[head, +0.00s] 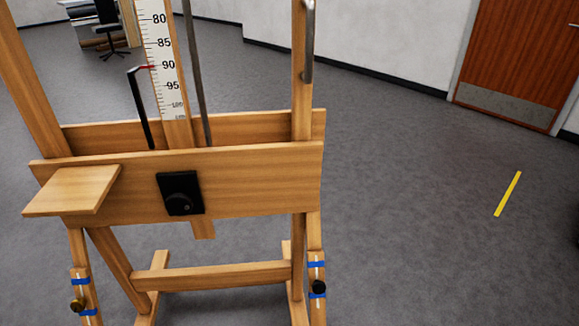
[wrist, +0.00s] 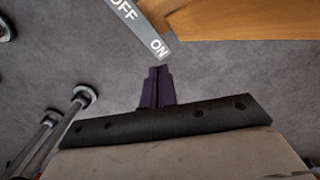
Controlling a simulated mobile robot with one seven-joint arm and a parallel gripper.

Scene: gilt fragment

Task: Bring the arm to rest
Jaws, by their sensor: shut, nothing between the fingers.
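My gripper (wrist: 158,88) shows in the wrist view, its two dark fingers together and empty. Grey carpet lies behind it. A grey strip lettered "OFF" and "ON" (wrist: 140,28) runs at the top, just beyond the fingertips in the picture; I cannot tell how far off it is. My gripper and arm are not in the head view.
Wood (wrist: 240,18) also shows in the wrist view. Open carpet lies right, with a yellow strip (head: 508,193) and a door (head: 520,55).

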